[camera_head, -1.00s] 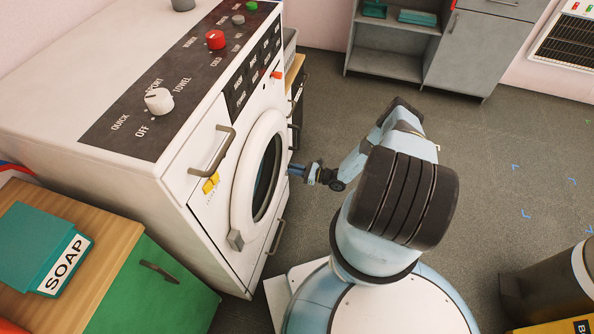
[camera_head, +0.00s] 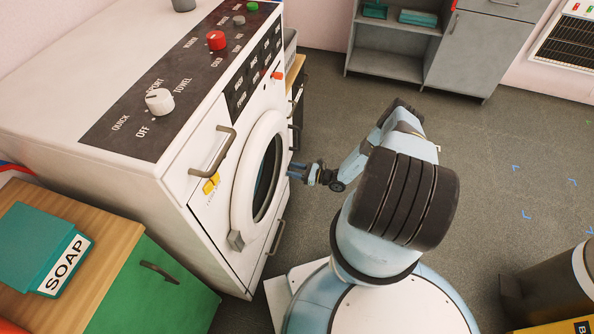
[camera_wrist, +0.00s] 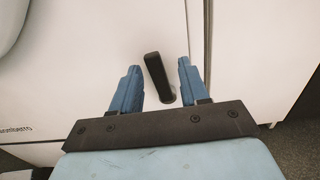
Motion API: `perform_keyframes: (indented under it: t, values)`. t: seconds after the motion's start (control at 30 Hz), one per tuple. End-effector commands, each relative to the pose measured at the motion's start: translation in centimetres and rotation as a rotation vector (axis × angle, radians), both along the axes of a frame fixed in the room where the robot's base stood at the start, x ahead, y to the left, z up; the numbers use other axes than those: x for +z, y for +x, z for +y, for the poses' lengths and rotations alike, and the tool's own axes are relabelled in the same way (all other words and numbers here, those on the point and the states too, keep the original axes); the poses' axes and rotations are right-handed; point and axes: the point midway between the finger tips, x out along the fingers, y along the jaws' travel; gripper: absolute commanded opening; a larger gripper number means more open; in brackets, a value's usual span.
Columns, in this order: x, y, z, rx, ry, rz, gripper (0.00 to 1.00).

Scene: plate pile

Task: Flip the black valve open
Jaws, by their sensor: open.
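The black valve (camera_wrist: 159,77) is a short dark lever on a white panel in the wrist view. It stands slightly tilted, its upper end leaning left. My gripper (camera_wrist: 158,75) is open, with one blue finger on each side of the lever. The valve is hidden in the head view.
The round door (camera_head: 243,190) and a grey handle (camera_head: 213,152) are on the machine's front. A wooden-topped green cabinet (camera_head: 150,285) with a SOAP box (camera_head: 45,245) stands at left. Grey shelves (camera_head: 385,66) stand at the back.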

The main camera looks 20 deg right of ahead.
Motion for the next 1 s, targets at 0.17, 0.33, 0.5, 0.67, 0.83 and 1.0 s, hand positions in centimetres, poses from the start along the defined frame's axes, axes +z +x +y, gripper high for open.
perform_keyframes:
  t: [0.17, 0.33, 0.5, 0.67, 0.83, 1.0]
  values:
    - [0.0, -0.6, -1.1, -0.001, -0.001, 0.000, 0.45]
    - [0.0, -2.2, -3.5, -0.003, -0.003, -0.001, 0.45]
    - [-0.1, -4.1, -6.4, -0.003, -0.002, 0.000, 0.45]
    - [-0.1, -5.9, -8.7, -0.002, -0.001, 0.001, 0.45]
    - [-0.2, -7.1, -10.5, 0.000, 0.000, 0.001, 0.45]
    - [-0.1, -7.7, -11.4, -0.001, 0.001, 0.001, 0.45]
